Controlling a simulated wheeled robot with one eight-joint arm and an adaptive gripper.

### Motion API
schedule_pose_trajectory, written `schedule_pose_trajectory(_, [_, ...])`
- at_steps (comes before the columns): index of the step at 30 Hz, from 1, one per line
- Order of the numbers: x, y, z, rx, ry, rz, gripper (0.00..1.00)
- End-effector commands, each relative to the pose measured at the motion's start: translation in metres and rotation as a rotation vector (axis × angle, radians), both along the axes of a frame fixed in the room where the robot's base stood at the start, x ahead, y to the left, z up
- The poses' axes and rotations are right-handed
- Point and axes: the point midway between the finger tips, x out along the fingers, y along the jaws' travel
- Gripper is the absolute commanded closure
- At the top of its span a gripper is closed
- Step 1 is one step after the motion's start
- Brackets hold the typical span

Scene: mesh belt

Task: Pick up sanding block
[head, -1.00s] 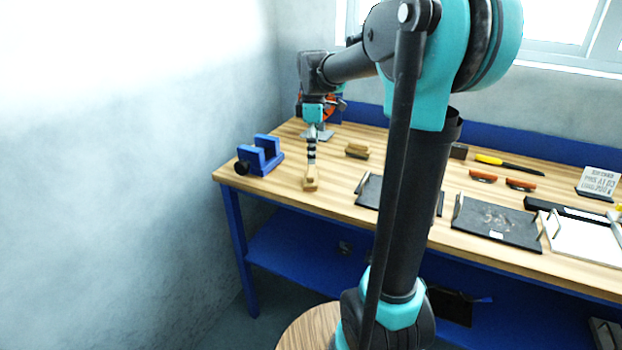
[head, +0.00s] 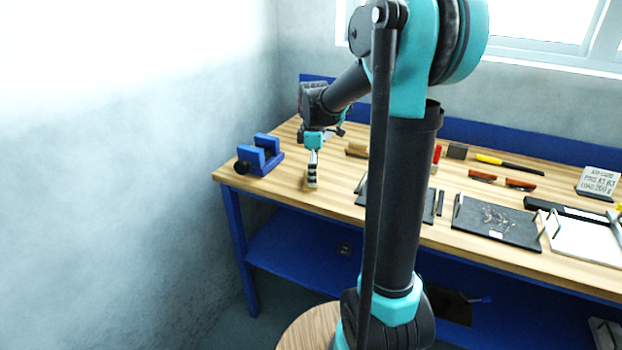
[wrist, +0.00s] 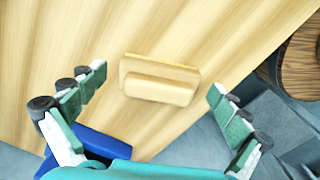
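A pale wooden block with a raised bar on top, which looks like the sanding block, lies on the workbench (wrist: 60,30) in the wrist view (wrist: 160,82). My gripper (wrist: 156,84) is open, with one finger to the left of the block and the other to its right. Neither finger touches it in this view. In the head view my gripper (head: 312,174) points down over the bench's front left part and mostly hides the block. The height left between fingertips and block is hard to tell.
A blue vise (head: 260,156) stands close on the left. Another wooden block (head: 356,149) lies behind, to the right. A dark tray (head: 497,222), red-handled tools (head: 520,184) and a yellow-handled tool (head: 489,159) are farther right. A round wooden stool (head: 306,331) stands before the bench.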

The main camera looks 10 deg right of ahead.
Motion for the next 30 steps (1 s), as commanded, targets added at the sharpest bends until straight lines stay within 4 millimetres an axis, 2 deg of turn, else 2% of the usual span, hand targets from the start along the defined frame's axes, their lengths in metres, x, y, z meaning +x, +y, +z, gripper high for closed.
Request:
schedule_pose_trajectory(1, [0.000, 0.000, 0.000, 0.000, 0.000, 0.000, 0.05])
schedule_pose_trajectory(12, [0.000, 0.000, 0.000, 0.000, 0.000, 0.000, 0.51])
schedule_pose_trajectory(13, [0.000, 0.000, 0.000, 0.000, 0.000, 0.000, 0.51])
schedule_pose_trajectory(14, [0.000, 0.000, 0.000, 0.000, 0.000, 0.000, 0.56])
schedule_pose_trajectory(23, [0.000, 0.000, 0.004, 0.000, 0.000, 0.000, 0.56])
schedule_pose_trajectory(26, [0.000, 0.000, 0.012, 0.000, 0.000, 0.000, 0.56])
schedule_pose_trajectory(30, [-0.001, 0.000, 0.033, 0.000, 0.000, 0.000, 0.56])
